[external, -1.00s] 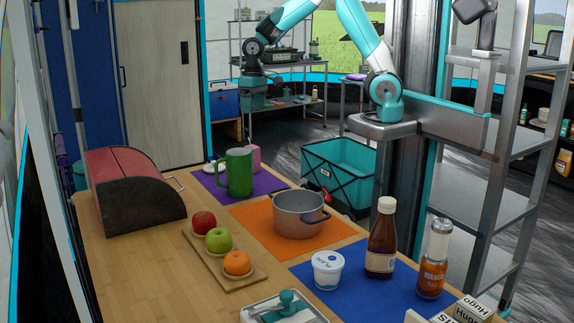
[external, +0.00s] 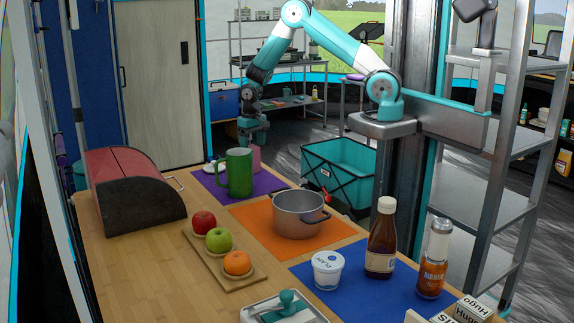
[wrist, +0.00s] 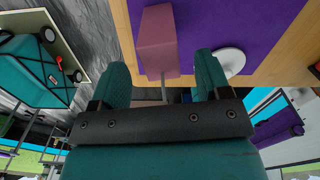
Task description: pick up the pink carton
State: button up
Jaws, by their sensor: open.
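The pink carton (external: 255,160) stands at the far end of the table on the purple mat (external: 264,182), partly hidden behind the green mug (external: 238,172). In the wrist view the pink carton (wrist: 157,42) shows ahead of and roughly between the two teal fingers. My gripper (external: 252,140) hangs pointing down, just above the carton in the external view. The wrist view shows my gripper (wrist: 161,72) with its fingers spread and nothing held between them. The exact height gap between fingertips and carton is hard to tell.
A white round dish (wrist: 231,61) lies on the purple mat beside the right finger. A grey pot (external: 298,214) sits on the orange mat nearer the camera. A red-lidded bread box (external: 130,193) stands left. A teal cart (external: 340,168) is off the table's right side.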

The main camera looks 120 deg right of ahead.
notch_tip(320, 180, down, 5)
jog(key=shift+d+f+p, duration=0.1)
jog(key=shift+p, duration=0.35)
jog(key=shift+w, duration=0.1)
jog(key=shift+c, duration=0.2)
jog(key=c, duration=0.9)
